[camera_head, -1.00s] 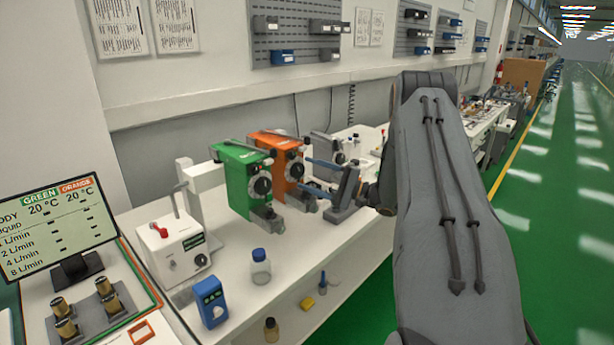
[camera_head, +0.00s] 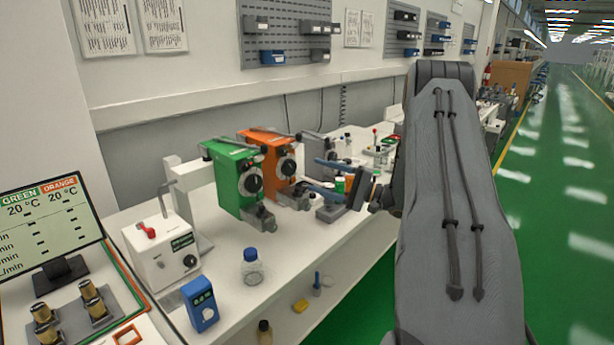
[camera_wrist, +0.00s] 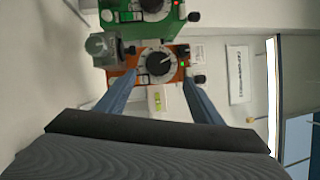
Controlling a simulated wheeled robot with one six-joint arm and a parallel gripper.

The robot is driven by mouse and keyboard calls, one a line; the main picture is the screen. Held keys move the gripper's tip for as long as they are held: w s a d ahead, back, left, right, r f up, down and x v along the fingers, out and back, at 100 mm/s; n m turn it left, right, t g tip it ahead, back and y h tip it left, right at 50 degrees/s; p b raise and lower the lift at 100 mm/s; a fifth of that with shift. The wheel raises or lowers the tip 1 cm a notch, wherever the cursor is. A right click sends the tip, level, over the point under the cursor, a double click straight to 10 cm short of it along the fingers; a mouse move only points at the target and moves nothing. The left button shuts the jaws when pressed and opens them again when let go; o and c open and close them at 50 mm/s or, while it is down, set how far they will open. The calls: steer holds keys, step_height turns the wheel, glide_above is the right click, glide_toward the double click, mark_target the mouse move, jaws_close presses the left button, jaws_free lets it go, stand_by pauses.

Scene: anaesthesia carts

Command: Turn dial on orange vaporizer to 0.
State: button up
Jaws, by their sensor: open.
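The orange vaporizer (camera_head: 262,153) stands on the bench, just behind and right of the green vaporizer (camera_head: 228,172). Its round black dial (camera_head: 286,167) faces my arm. In the wrist view the dial (camera_wrist: 159,63) with its pale pointer line lies ahead between my two blue fingers. My gripper (camera_head: 314,174) is open and empty, its fingers pointing at the orange vaporizer's front. In the wrist view my gripper (camera_wrist: 158,88) spans the dial with a finger to each side. I cannot tell whether the fingertips touch the vaporizer. The dial numbers are too small to read.
The green vaporizer's dial (camera_head: 250,181) is close beside the orange one. A blue-capped bottle (camera_head: 252,266), a blue meter (camera_head: 200,304) and a white box with a red lever (camera_head: 160,250) stand on the bench. A monitor (camera_head: 45,225) is at left.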

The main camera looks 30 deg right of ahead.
mark_target(292, 169)
steer(key=s+a+r+n+t+h+b, duration=0.1)
steer(key=a+n+h+b, duration=0.2)
steer(key=n, duration=0.5)
steer(key=s+a+r+n+t+h+b, duration=0.1)
steer(key=n+h+b, duration=0.1)
steer(key=n+h, duration=0.4)
steer(key=shift+n+y, duration=0.5)
steer(key=shift+y, duration=0.2)
steer(key=x, duration=0.3)
steer(key=p+x, duration=0.1)
steer(key=x, duration=0.3)
steer(key=shift+w+f+p, duration=0.15)
steer(key=shift+f+p, duration=0.05)
steer(key=shift+p, duration=0.1)
steer(key=c, duration=1.1)
steer(key=shift+o, duration=0.2)
steer(key=shift+r+m+p, duration=0.1)
steer(key=shift+m+p, duration=0.75)
steer(key=shift+m, duration=0.05)
steer(key=shift+m+p, duration=0.7)
steer(key=shift+m, duration=0.7)
